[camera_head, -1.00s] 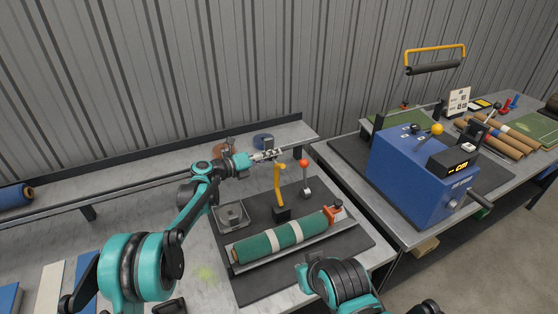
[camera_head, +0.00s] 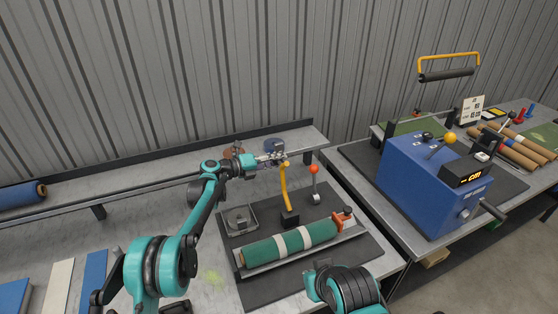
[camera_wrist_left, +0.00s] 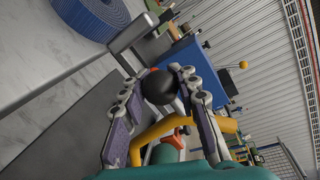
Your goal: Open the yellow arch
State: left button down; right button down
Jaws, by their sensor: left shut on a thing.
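The yellow arch (camera_head: 285,187) rises from a black base on the dark mat, seen nearly edge-on in the head view. Its top leans slightly left. My left gripper (camera_head: 275,159) is at its top end and shut on it. In the left wrist view the fingers of my left gripper (camera_wrist_left: 158,88) stand either side of a round black end, with the yellow bar of the arch (camera_wrist_left: 160,129) just behind. The fingers hide part of the bar. My right gripper cannot be made out; only part of my right arm shows at the bottom.
A green turf roll (camera_head: 262,252) with white bands lies in front of the arch. A red-knobbed lever (camera_head: 315,182) stands close on the right. A blue machine (camera_head: 428,185) stands on the right bench. A blue coil (camera_wrist_left: 90,15) shows in the wrist view.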

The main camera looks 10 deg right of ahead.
pick_arm(q)
jog(key=c, duration=1.2)
grip_release()
jog(key=shift+s+a+f, duration=0.1)
jog(key=shift+a+f, duration=0.1)
jog(key=shift+o, duration=0.4)
jog(key=shift+a+r, duration=0.15)
jog(key=v, duration=1.2)
